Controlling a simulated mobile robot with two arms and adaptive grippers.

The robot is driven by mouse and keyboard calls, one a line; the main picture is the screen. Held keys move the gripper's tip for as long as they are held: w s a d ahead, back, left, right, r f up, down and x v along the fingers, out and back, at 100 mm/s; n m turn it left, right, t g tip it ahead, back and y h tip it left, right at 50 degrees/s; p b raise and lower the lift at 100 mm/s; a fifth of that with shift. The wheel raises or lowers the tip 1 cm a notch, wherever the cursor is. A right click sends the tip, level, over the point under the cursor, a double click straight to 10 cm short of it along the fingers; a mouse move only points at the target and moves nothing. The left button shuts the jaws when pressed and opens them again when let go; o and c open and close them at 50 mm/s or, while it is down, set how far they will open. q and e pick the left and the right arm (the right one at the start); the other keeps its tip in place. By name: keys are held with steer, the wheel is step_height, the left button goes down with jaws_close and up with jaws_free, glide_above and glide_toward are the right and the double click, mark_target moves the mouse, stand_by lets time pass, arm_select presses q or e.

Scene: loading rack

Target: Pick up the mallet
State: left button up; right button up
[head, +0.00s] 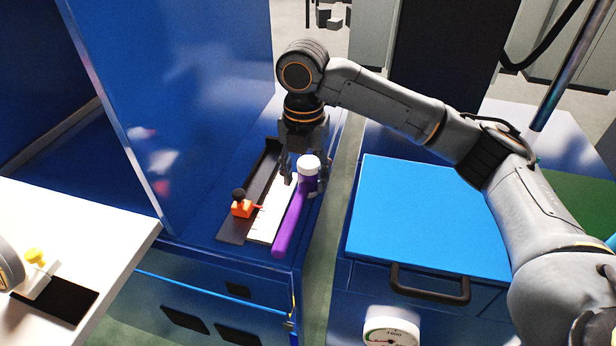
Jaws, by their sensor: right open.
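The mallet has a purple handle (288,230) and a purple head with a white cap (308,164). It lies at the right side of the blue cabinet's ledge, with its handle end toward the front. My right gripper (305,168) points down over the head end. Its fingers are open, one on the left of the head and one on the right. I cannot tell whether they touch it. My left gripper is not in view.
An orange and black clamp-like item (241,206) sits on a dark tray (232,229) left of the mallet, beside a white strip (267,222). A tall blue panel (190,110) stands at left. A blue-topped cabinet (425,215) stands at right across a gap.

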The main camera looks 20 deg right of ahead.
mark_target(300, 195)
step_height(300, 195, down, 2)
steer(key=shift+w+a+f+p, duration=0.1)
steer(key=shift+a+p, duration=0.05)
steer(key=shift+p, duration=0.2)
steer(key=shift+a+f+p, duration=0.2)
steer(key=shift+f+p, duration=0.15)
steer(key=shift+f, duration=0.15)
steer(key=shift+a+f+p, duration=0.2)
steer(key=shift+f+p, duration=0.15)
steer(key=shift+f, duration=0.15)
step_height(300, 195, down, 2)
steer(key=shift+f, duration=0.2)
jaws_close()
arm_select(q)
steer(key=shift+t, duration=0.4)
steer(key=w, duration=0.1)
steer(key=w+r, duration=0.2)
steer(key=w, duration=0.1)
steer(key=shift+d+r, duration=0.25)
